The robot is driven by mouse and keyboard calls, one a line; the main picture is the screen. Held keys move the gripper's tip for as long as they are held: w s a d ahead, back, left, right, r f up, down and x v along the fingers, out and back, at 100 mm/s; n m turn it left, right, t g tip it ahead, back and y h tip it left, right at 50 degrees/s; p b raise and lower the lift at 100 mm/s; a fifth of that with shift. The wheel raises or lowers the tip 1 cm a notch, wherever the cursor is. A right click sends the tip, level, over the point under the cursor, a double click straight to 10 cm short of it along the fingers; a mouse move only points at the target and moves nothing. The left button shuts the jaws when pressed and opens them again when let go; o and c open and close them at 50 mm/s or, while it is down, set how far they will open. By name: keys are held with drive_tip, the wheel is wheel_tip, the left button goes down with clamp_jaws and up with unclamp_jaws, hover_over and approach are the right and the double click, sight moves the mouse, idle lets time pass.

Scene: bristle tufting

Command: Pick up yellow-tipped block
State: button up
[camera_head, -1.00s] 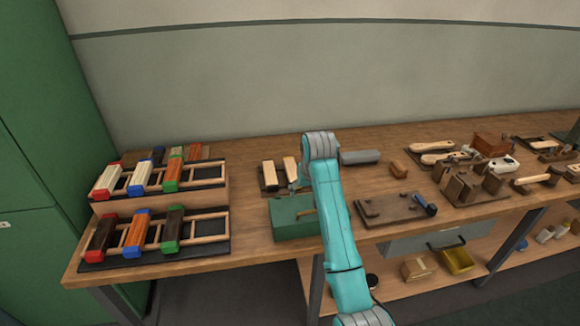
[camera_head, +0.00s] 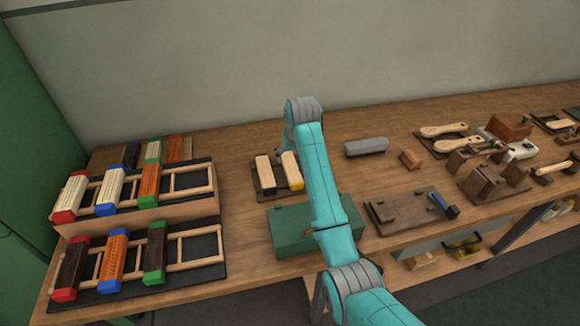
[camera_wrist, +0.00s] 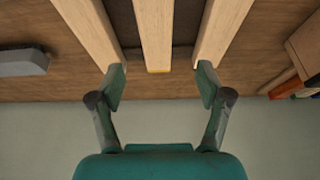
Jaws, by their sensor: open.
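The yellow-tipped block (camera_head: 291,168) is pale wood with a yellow end. It lies on a dark tray (camera_head: 279,187) at the middle of the bench, just left of my arm. A second block (camera_head: 265,172) with a dark end lies to its left. In the wrist view, a pale bar with a thin yellow edge, seemingly the yellow-tipped block (camera_wrist: 154,35), lies between two other pale bars. My gripper (camera_wrist: 161,85) is open and empty, its fingertips apart on either side of that bar's end. I cannot tell the gap in depth. The head view does not show the fingers clearly.
A green box (camera_head: 290,232) stands in front of the tray. A grey bar (camera_head: 366,147) and a small brown block (camera_head: 410,159) lie to the right. Racks of colour-tipped blocks (camera_head: 184,181) fill the left end. Bare bench shows between racks and tray.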

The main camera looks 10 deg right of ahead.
sight(291, 166)
drive_tip(key=shift+d+x, duration=0.15)
drive_tip(key=shift+x, duration=1.9)
drive_tip(key=shift+d+x, duration=0.1)
drive_tip(key=shift+x, duration=2)
drive_tip(key=c, duration=1.4)
drive_tip(key=shift+o, duration=0.2)
drive_tip(key=shift+r, duration=0.15)
